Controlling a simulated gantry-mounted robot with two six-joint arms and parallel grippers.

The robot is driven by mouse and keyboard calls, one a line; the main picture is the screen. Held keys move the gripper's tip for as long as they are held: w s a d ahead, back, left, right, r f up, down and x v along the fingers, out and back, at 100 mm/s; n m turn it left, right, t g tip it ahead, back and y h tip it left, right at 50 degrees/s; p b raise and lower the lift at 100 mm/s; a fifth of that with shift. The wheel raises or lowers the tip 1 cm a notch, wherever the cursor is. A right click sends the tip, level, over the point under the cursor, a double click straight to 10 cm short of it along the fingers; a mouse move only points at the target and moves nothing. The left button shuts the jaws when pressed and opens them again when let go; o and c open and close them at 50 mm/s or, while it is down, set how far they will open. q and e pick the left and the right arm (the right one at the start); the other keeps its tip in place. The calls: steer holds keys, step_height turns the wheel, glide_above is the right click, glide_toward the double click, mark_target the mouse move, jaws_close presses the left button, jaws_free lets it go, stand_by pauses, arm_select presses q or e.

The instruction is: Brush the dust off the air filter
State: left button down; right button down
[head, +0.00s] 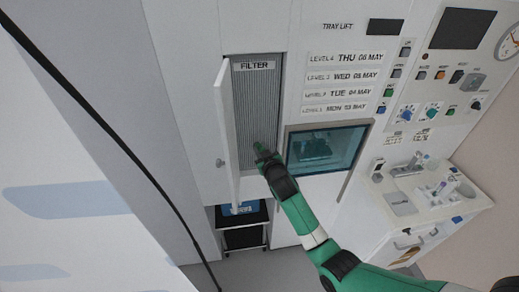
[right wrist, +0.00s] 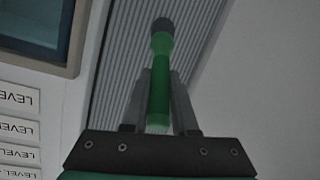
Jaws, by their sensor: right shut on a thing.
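The air filter (head: 256,105) is a tall grey pleated panel under a "FILTER" label, in a recess behind an open white door. My right gripper (head: 264,158) is at the lower part of the filter. In the right wrist view my right gripper (right wrist: 159,100) is shut on a green-handled brush (right wrist: 160,75). The brush's dark tip (right wrist: 162,25) points at the filter pleats (right wrist: 125,50); I cannot tell whether it touches them. Dust on the filter is too small to make out. My left gripper is not in view.
The open filter door (head: 227,130) stands out just left of my right gripper. A window (head: 325,148) lies to the right of it. A side counter (head: 440,205) with several small items is at the far right. A dark cart (head: 243,232) stands below.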

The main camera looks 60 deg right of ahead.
steer(key=shift+w+a+f+b, duration=0.1)
steer(key=shift+w+a+b, duration=0.2)
steer(key=shift+w+b, duration=0.15)
steer(key=shift+w+a+b, duration=0.75)
steer(key=shift+w+a, duration=0.05)
steer(key=shift+w, duration=0.15)
steer(key=shift+r, duration=0.2)
steer(key=shift+s+d+p, duration=0.55)
steer(key=shift+s+p, duration=0.05)
steer(key=shift+s, duration=0.1)
